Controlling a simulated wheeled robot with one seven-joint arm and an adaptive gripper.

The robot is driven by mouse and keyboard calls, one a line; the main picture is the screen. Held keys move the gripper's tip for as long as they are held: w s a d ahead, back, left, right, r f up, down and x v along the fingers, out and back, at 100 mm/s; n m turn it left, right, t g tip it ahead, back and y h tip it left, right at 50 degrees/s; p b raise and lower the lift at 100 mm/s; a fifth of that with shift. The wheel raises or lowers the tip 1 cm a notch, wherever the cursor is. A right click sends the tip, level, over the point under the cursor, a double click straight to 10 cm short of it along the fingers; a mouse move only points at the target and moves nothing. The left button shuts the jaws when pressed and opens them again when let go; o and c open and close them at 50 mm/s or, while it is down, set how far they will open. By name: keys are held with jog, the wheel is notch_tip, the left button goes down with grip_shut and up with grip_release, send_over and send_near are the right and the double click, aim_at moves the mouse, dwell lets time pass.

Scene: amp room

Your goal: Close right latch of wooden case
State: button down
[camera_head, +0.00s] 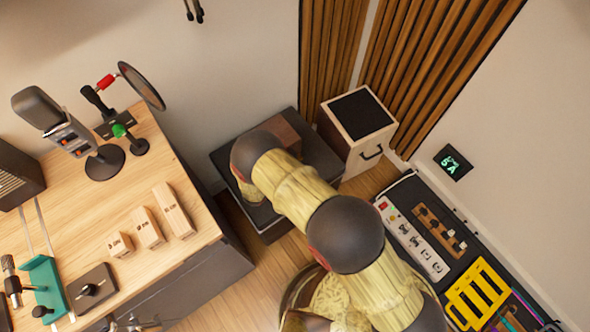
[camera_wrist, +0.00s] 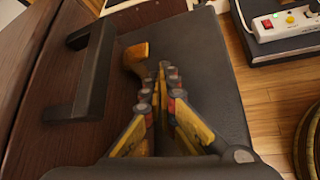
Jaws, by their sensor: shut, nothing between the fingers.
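The wooden case (camera_wrist: 35,75) fills the left of the wrist view as a dark reddish-brown face with a black handle (camera_wrist: 93,75). A brass-coloured latch piece (camera_wrist: 134,58) sticks out beyond the handle; whether it is fastened I cannot tell. My gripper (camera_wrist: 162,75) is shut and empty, its fingertips close beside the latch on its right; contact is unclear. In the head view only a brown part of the case (camera_head: 287,128) shows behind my arm. My gripper is mostly hidden there.
The case stands on a dark stand (camera_head: 318,158), whose bare top (camera_wrist: 205,75) lies right of my gripper. A box with a black top (camera_head: 358,125) stands behind it. A power strip (camera_head: 412,240) lies at right. A wooden desk (camera_head: 80,225) is at left.

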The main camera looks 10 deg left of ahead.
jog(key=shift+r+p, duration=0.4)
jog(key=shift+r, duration=0.4)
